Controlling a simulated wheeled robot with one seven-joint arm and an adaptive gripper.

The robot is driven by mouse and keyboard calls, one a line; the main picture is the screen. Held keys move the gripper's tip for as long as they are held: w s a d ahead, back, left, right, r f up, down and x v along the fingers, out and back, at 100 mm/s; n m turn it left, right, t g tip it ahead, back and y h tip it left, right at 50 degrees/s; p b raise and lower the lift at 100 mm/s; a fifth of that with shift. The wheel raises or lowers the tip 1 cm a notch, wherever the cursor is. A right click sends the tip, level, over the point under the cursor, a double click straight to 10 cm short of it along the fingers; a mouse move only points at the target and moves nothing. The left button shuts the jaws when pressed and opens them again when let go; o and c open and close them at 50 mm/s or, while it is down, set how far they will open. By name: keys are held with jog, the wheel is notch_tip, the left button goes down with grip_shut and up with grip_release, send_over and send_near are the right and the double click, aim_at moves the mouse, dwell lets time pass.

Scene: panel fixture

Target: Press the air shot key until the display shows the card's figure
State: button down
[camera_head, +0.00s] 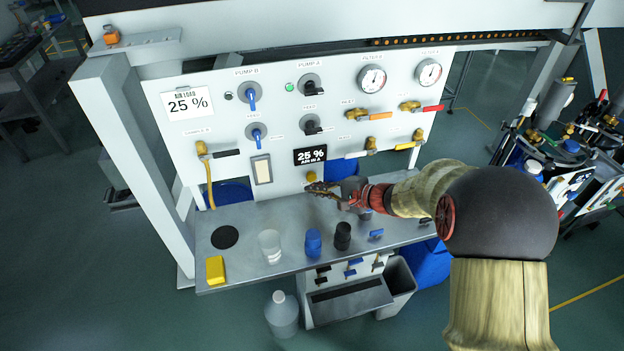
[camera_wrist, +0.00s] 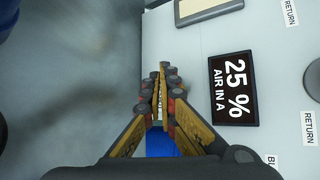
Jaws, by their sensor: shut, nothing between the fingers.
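The white card (camera_head: 188,103) at the panel's upper left reads "AIR LOAD 25 %". The black display (camera_head: 310,155) low in the panel's middle reads "25 % AIR IN A"; it also shows, turned sideways, in the wrist view (camera_wrist: 234,89). A yellow round key (camera_head: 311,176) sits just below the display. My gripper (camera_head: 318,189) is shut and empty, its fingertips just below and beside that key. In the wrist view my gripper (camera_wrist: 163,75) has its fingers together beside the display; the key is hidden there. I cannot tell whether the fingertips touch the key.
A steel shelf (camera_head: 264,215) below the panel holds a yellow block (camera_head: 215,270), a clear cup (camera_head: 270,246), a blue jar (camera_head: 313,242) and a black jar (camera_head: 343,236). Knobs, valves and two gauges (camera_head: 372,78) cover the panel above and to the right.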

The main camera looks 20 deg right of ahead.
jog(key=shift+s, duration=2.2)
jog(key=s+a+r+n+g+h+p, duration=0.1)
jog(key=s+a+r+n+g, duration=0.25)
jog(key=s+r, duration=0.3)
jog(key=s+a+r+n+g+p, duration=0.1)
jog(key=s+a+r+n+g, duration=0.1)
jog(key=s+a+r+n, duration=0.5)
jog(key=s+d+r+n+h, duration=0.1)
jog(key=s+d+r+h, duration=0.2)
jog(key=s+d, duration=0.2)
jog(key=s+d+r+n+t+h+p, duration=0.1)
jog(key=s+d+r+n+h, duration=0.1)
jog(key=s, duration=0.7)
jog(key=d+r+h, duration=0.1)
jog(key=d+h, duration=0.1)
jog(key=d, duration=0.1)
jog(key=shift+s+d+r, duration=0.15)
jog(key=shift+d+r, duration=0.15)
jog(key=shift+d, duration=0.1)
